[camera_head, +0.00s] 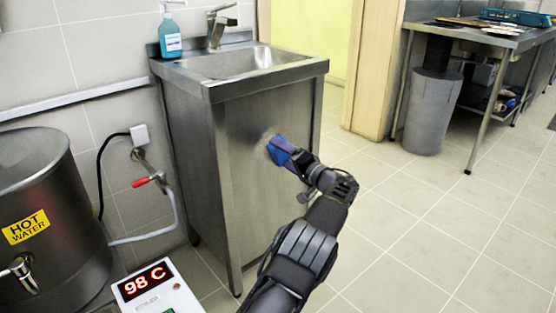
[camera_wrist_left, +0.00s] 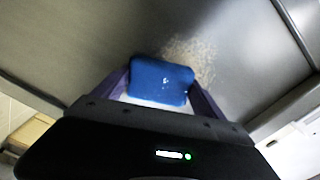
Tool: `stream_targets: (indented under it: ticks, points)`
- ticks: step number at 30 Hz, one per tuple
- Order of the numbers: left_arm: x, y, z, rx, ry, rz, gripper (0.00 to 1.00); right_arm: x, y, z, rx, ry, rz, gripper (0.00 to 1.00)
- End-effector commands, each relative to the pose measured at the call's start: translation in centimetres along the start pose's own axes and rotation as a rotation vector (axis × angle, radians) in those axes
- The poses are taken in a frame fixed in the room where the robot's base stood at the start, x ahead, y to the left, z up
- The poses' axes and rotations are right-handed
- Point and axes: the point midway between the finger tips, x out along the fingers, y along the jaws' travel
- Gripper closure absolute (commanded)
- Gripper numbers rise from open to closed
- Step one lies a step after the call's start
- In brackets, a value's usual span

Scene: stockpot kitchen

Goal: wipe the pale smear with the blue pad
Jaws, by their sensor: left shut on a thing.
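My left gripper (camera_head: 291,156) is shut on the blue pad (camera_head: 278,150) in front of the metal sink cabinet (camera_head: 235,190). In the left wrist view the pad (camera_wrist_left: 162,80) sits between the two fingers of the gripper (camera_wrist_left: 160,92). The pale smear (camera_wrist_left: 192,58) is a speckled patch on the cabinet's front panel. In the wrist view it shows beyond and to the right of the pad, and the pad hides part of that area. In the head view the smear (camera_head: 266,138) is faint beside the pad. I cannot tell whether the pad touches the panel. My right gripper is not in view.
A large hot water boiler (camera_head: 40,215) stands at the left, with a red-handled valve (camera_head: 147,181) and hose by the wall. A display reading 98 C (camera_head: 147,284) is at the bottom left. A soap bottle (camera_head: 170,35) stands by the sink. Open tiled floor lies right.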

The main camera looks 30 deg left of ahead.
Motion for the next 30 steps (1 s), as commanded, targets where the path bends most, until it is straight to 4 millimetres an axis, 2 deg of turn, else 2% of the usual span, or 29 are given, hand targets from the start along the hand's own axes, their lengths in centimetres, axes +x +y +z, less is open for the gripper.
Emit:
stream_targets:
  ticks: [13, 23, 30]
  points:
    - [-0.1, 0.2, -0.6, -0.001, -0.001, 0.001, 0.51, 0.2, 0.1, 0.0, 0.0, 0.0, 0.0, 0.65]
    - [0.2, -1.6, -1.4, -0.002, -0.001, 0.0, 0.51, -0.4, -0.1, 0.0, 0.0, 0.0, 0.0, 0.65]
    - [0.3, -1.9, -1.4, -0.001, -0.002, -0.002, 0.51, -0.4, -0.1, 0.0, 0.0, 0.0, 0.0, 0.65]
